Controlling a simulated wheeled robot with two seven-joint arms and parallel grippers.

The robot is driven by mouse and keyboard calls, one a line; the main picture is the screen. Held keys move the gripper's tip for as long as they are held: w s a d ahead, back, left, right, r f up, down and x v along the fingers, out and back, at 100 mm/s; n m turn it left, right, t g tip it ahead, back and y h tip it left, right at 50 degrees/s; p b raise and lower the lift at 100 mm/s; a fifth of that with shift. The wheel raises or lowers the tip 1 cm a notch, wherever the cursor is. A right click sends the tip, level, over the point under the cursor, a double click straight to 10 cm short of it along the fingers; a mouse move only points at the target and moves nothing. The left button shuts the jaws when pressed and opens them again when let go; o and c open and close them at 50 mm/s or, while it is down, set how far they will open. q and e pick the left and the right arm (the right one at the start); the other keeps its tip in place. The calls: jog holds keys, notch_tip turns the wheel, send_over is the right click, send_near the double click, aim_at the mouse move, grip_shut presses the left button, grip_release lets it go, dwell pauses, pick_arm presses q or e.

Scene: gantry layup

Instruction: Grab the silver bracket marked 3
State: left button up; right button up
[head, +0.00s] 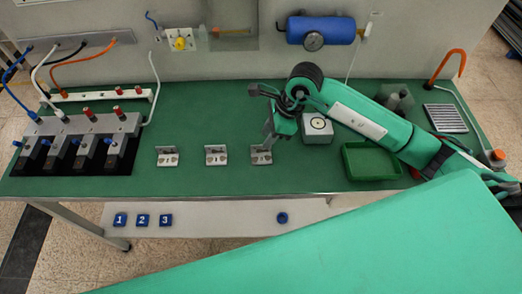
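Three silver L-shaped brackets stand in a row on the green bench top: a left one (168,157), a middle one (216,155) and a right one (261,156). I cannot read a number on any of them. Blue tags marked 1 (120,220), 2 (142,220) and 3 (166,220) show lower down, at the pale shelf below the bench. My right gripper (268,133) points down just above and behind the right bracket, very close to it. Its fingers are small and partly merged, so contact and opening are unclear. My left gripper is out of view.
A grey block with a round dial (317,128) sits just right of my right gripper. A green tray (371,160) lies under my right forearm. A clamp fixture with hoses (75,125) fills the left end. The bench front (240,184) is clear.

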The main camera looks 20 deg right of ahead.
aim_at(261, 146)
jog(key=p+x, duration=0.2)
jog(key=x, duration=0.2)
jog(key=shift+a+f, duration=0.1)
jog(key=shift+f, duration=0.2)
jog(key=shift+w+a+f, duration=0.1)
jog(key=shift+a+f, duration=0.1)
jog(key=shift+f, duration=0.35)
grip_shut()
